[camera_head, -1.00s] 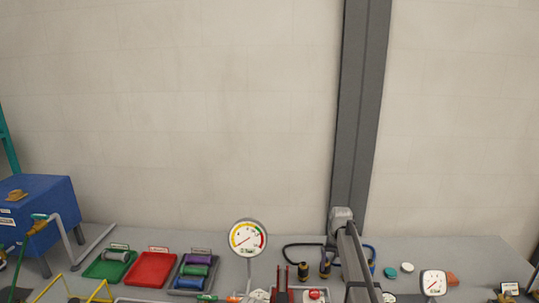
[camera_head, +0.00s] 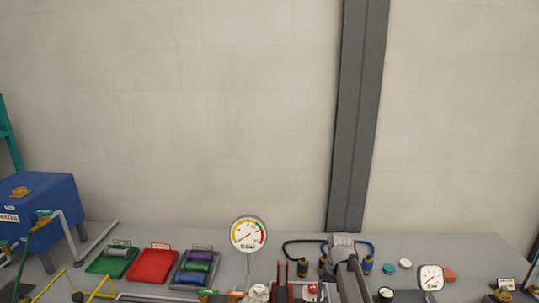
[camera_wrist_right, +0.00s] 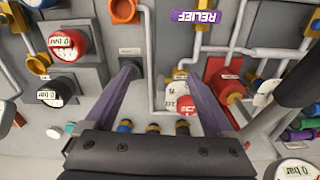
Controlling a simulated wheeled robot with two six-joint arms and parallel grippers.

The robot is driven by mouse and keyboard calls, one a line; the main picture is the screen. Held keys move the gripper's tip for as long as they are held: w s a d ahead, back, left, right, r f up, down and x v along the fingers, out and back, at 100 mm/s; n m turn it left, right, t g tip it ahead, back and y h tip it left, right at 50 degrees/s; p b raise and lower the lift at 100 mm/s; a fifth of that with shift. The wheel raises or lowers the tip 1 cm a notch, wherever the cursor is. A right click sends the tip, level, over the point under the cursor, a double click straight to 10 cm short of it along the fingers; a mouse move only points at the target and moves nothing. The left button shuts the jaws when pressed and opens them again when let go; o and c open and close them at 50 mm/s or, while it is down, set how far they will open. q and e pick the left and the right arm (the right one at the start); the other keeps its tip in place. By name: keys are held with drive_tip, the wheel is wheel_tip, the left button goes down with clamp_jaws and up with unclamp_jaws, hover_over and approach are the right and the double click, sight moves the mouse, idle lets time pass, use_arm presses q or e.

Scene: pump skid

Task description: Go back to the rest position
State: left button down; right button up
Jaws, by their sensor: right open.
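My right arm (camera_head: 343,250) comes up from the bottom edge in the head view, right of the dial gauge; its gripper cannot be made out there. In the right wrist view my right gripper (camera_wrist_right: 163,72) is open, its two purple-grey fingers wide apart with nothing held between them. Beyond the fingers is a panel with pipes, a purple RELIEF tag (camera_wrist_right: 195,18) seen upside down, and a red fitting (camera_wrist_right: 222,85). I cannot tell the exact gap between fingertips and panel. My left gripper is not in view.
A bench holds a green tray (camera_head: 96,267), a red tray (camera_head: 152,266) and a grey tray with bobbins. A dial gauge (camera_head: 248,234) stands mid-bench, a smaller gauge (camera_head: 431,278) at right. A blue box (camera_head: 45,200) is at left. The wall above is clear.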

drive_tip(key=s+a+n, duration=0.1)
drive_tip(key=s+a, duration=0.1)
drive_tip(key=s, duration=0.8)
drive_tip(key=s+a+n, duration=0.1)
drive_tip(key=s+a, duration=0.1)
drive_tip(key=s, duration=0.7)
drive_tip(key=s+a+f+n+b, duration=0.1)
drive_tip(key=s+a, duration=0.1)
drive_tip(key=a, duration=0.3)
drive_tip(key=s+a+f+n+h+b, duration=0.1)
drive_tip(key=s+a+f+n+b, duration=0.1)
drive_tip(key=a, duration=0.3)
drive_tip(key=shift+s+g, duration=0.3)
drive_tip(key=shift+s, duration=0.1)
drive_tip(key=shift+a, duration=0.1)
